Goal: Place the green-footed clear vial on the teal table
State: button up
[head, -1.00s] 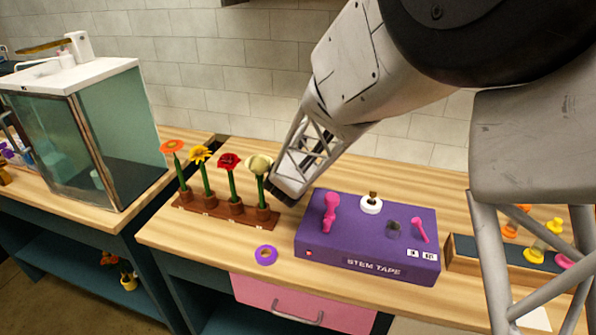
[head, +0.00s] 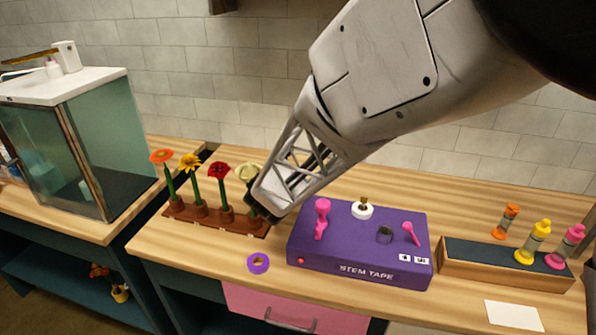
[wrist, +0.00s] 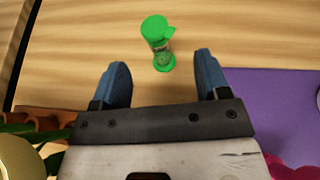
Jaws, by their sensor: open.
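The clear vial (wrist: 160,46) with green ends shows in the wrist view, on the wood top just ahead of my gripper, roughly in line with the gap between the fingers. I cannot tell whether it stands or lies. My gripper (wrist: 162,64) is open, with two blue fingers apart and nothing held. In the head view my gripper (head: 262,210) is low behind the flower rack's right end, and the vial is not visible there. Two benches with teal bases and wood tops show: the near one (head: 178,290) and the left one (head: 62,275).
A brown rack (head: 215,222) of several flowers stands left of my gripper. A purple stem tape box (head: 340,255) stands to its right, with a purple tape ring (head: 258,263) in front. A wooden holder (head: 455,268) with colored vials is farther right. A glass tank (head: 100,150) occupies the left bench.

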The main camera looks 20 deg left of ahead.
jog(key=shift+v, duration=2.1)
jog(key=s+d+r+m+g+h, duration=0.25)
jog(key=d+m, duration=0.35)
jog(key=d, duration=0.4)
jog(key=s+d+r+m+g+h, duration=0.1)
jog(key=s+d+r+m+h, duration=0.15)
jog(key=d+m, duration=0.6)
jog(key=s+d+r+m+g+h, duration=0.1)
jog(key=s+d+r+m+h, duration=0.3)
jog(key=d, duration=0.8)
jog(key=s+d+m+g+y, duration=0.2)
jog(key=s+d+m, duration=0.3)
jog(key=s+m, duration=0.4)
jog(key=s+d+m+g+y, duration=0.3)
jog(key=s+d+m+y, duration=0.2)
jog(key=s+m, duration=0.5)
jog(key=shift+s+r+g, duration=0.15)
jog(key=shift+s+g, duration=0.2)
jog(key=shift+s, duration=0.05)
